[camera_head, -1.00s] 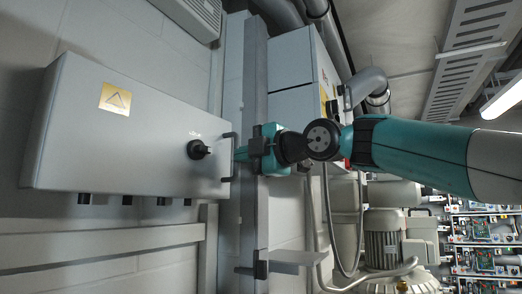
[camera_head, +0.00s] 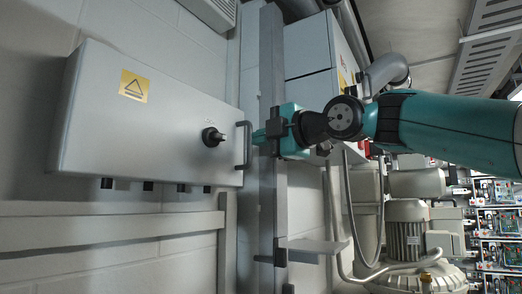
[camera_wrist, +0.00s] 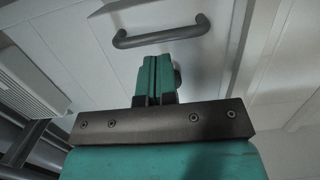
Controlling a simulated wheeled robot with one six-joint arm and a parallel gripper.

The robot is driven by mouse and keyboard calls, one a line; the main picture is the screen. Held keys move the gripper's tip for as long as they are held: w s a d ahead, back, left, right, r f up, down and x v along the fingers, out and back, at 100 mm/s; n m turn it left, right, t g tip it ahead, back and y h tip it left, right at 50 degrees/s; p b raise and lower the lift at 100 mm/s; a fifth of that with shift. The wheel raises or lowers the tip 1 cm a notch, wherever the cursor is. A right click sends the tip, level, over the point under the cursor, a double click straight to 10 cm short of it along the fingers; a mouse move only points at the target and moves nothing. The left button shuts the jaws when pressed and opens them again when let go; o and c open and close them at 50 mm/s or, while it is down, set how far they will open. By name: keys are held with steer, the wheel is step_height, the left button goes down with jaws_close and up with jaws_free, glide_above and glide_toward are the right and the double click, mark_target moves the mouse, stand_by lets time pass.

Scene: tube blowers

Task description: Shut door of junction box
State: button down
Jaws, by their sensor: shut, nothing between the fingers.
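The junction box (camera_head: 150,118) is a grey box on the wall at the left of the head view, with a yellow warning label (camera_head: 134,86) and a black knob (camera_head: 212,137). Its door front looks flush with the body, with no gap visible from here. A dark bar handle (camera_head: 246,146) is at its right edge; a bar handle (camera_wrist: 162,33) also shows at the top of the wrist view. My teal gripper (camera_head: 256,136) is shut and empty, its tips just right of the handle. In the wrist view the gripper (camera_wrist: 154,62) points toward the handle; contact cannot be told.
A grey vertical rail (camera_head: 271,200) runs behind my gripper. Grey cabinets (camera_head: 308,58) stand behind it. Pipes, cables and a motor (camera_head: 406,235) are at the right. A horizontal wall beam (camera_head: 110,228) runs below the box.

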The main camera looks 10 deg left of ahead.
steer(key=s+d+b, duration=0.3)
steer(key=d+b, duration=0.1)
steer(key=d, duration=0.7)
steer(key=s+d+f+m+g+h+b, duration=0.1)
steer(key=s+d+f+m+g+h, duration=0.15)
steer(key=f+m, duration=0.65)
steer(key=s+d+f+m+g+h, duration=0.1)
steer(key=s+d+f+m+h, duration=0.2)
steer(key=f, duration=1.3)
steer(key=s+d+f+m+g+h, duration=0.2)
steer(key=s+d+f+m, duration=0.2)
steer(key=s+f, duration=0.6)
steer(key=s+d+f+m+g+h, duration=0.3)
steer(key=s+f+m, duration=0.3)
steer(key=s+f, duration=0.5)
step_height(320, 180, down, 2)
steer(key=shift+d+f+m+g+h+b, duration=0.2)
steer(key=shift+d+m+g+h+b, duration=0.15)
steer(key=shift+d+b, duration=0.1)
